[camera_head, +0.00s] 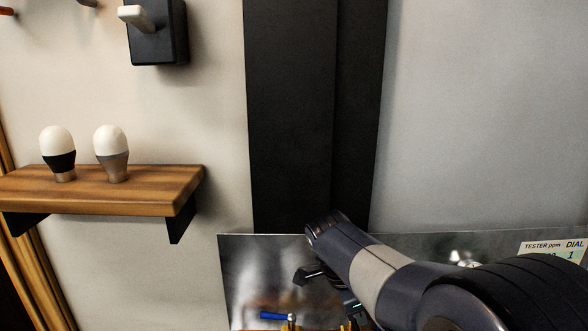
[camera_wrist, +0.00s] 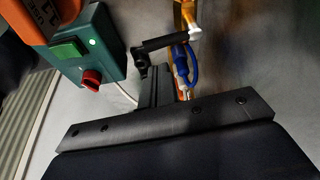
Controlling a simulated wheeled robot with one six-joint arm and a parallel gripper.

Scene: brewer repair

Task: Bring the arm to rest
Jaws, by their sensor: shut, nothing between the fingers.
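My arm reaches in from the lower right of the head view, bends in front of the dark column and points down. My gripper (camera_wrist: 160,78) shows in the wrist view as dark narrow fingers beyond a wide dark bar. The fingers are shut and hold nothing. In the head view the gripper end is partly hidden by the arm and the lower picture edge.
In the wrist view, a green box (camera_wrist: 92,62) with a red knob and a blue part (camera_wrist: 190,66) lie near the fingers. In the head view, a wooden shelf (camera_head: 110,196) holds two bulb-shaped things. A reflective panel (camera_head: 240,270) stands behind the arm.

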